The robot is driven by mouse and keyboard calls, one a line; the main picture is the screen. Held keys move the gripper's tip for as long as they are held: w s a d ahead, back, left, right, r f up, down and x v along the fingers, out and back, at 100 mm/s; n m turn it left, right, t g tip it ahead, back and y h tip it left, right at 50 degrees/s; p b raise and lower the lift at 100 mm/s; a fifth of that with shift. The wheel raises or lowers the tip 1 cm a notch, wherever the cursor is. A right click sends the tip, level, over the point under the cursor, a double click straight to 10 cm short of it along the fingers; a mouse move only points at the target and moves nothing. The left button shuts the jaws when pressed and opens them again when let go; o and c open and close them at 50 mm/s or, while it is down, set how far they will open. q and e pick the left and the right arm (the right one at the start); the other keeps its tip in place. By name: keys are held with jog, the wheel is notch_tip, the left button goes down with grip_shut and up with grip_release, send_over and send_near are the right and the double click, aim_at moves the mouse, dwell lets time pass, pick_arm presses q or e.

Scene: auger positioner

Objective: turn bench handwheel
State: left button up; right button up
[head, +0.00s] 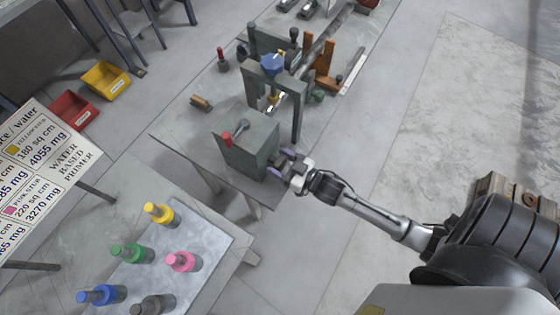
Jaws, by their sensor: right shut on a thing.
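A grey box-shaped unit (252,147) stands at the near end of the bench (203,158). My right gripper (280,163) is at the right side of this unit, with its arm coming in from the lower right. It is shut on a part there, which I take to be the handwheel; purple-grey curved pieces show at the fingers. The fingers and the unit hide most of the wheel, so its angle cannot be told. A red-knobbed lever (227,139) is on the unit's left side. My left gripper is not in view.
A grey frame with a blue knob (272,63) stands behind the unit, with clamps and a long shaft beyond. A side table (215,236) at the lower left holds several coloured bottles. Yellow (106,80) and red (74,110) bins lie left.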

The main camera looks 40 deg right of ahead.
jog(key=shift+c, duration=1.4)
jog(key=shift+r+m+p, duration=0.2)
jog(key=shift+m+p, duration=0.5)
jog(key=shift+p, duration=0.3)
jog(key=m+p, duration=0.3)
jog(key=shift+d, duration=0.1)
jog(key=m+p, duration=0.1)
jog(key=m, duration=0.1)
jog(key=m+p, duration=0.1)
jog(key=m, duration=0.1)
jog(key=shift+w+d+f, duration=0.1)
jog(key=shift+f, duration=0.1)
jog(key=shift+f+m, duration=0.1)
jog(key=shift+m, duration=0.9)
jog(key=shift+m+p, duration=0.35)
jog(key=shift+m, duration=0.25)
